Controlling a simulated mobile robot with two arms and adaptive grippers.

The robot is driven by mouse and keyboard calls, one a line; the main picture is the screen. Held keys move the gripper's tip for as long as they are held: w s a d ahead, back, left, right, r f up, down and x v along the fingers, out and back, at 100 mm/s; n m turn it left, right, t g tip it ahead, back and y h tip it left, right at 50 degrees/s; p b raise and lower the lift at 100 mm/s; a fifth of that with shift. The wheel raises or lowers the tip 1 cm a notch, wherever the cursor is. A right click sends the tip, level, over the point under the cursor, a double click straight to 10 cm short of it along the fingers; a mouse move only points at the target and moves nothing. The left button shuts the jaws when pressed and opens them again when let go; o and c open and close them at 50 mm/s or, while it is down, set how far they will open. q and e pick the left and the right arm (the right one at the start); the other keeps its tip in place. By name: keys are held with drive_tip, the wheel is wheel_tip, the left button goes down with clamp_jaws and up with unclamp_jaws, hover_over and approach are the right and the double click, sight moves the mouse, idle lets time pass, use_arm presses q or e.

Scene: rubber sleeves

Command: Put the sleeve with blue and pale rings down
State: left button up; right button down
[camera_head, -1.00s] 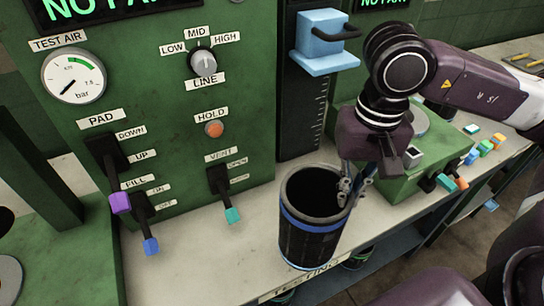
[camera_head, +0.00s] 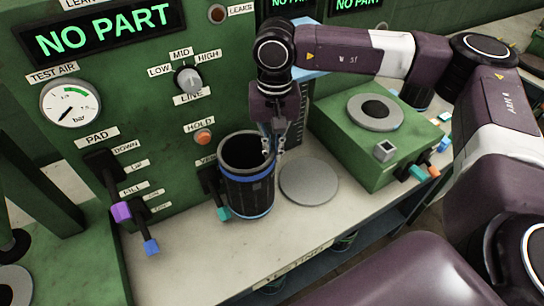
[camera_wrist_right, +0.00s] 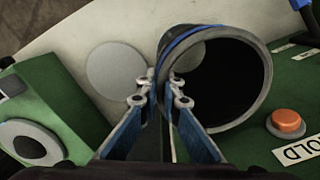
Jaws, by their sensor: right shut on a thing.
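The black sleeve (camera_head: 248,187) has a blue ring below its rim and a blue and pale band at its foot. It is upright, mouth up, close in front of the green panel and left of a round grey disc (camera_head: 309,181). My right gripper (camera_head: 273,143) is shut on the right side of its rim. In the right wrist view the fingertips (camera_wrist_right: 164,90) pinch the wall of the sleeve (camera_wrist_right: 215,80), and its inside is dark. I cannot tell whether its foot touches the bench. My left gripper is not in view.
The green panel (camera_head: 110,110) carries levers; a teal handle (camera_head: 223,213) is just beside the sleeve's left side. A green box (camera_head: 380,140) with a round top plate stands at the right. The pale bench (camera_head: 270,240) is clear in front of the sleeve.

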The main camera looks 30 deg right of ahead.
drive_tip(key=shift+w+f+p, duration=0.2)
drive_tip(key=shift+f+p, duration=0.9)
drive_tip(key=shift+f, duration=0.45)
drive_tip(key=shift+a+f, duration=0.1)
drive_tip(key=shift+f, duration=0.1)
drive_tip(key=shift+f+b, duration=0.1)
drive_tip(key=shift+b, duration=0.2)
drive_tip(key=c, duration=2.1)
unclamp_jaws()
drive_tip(key=shift+s, duration=0.1)
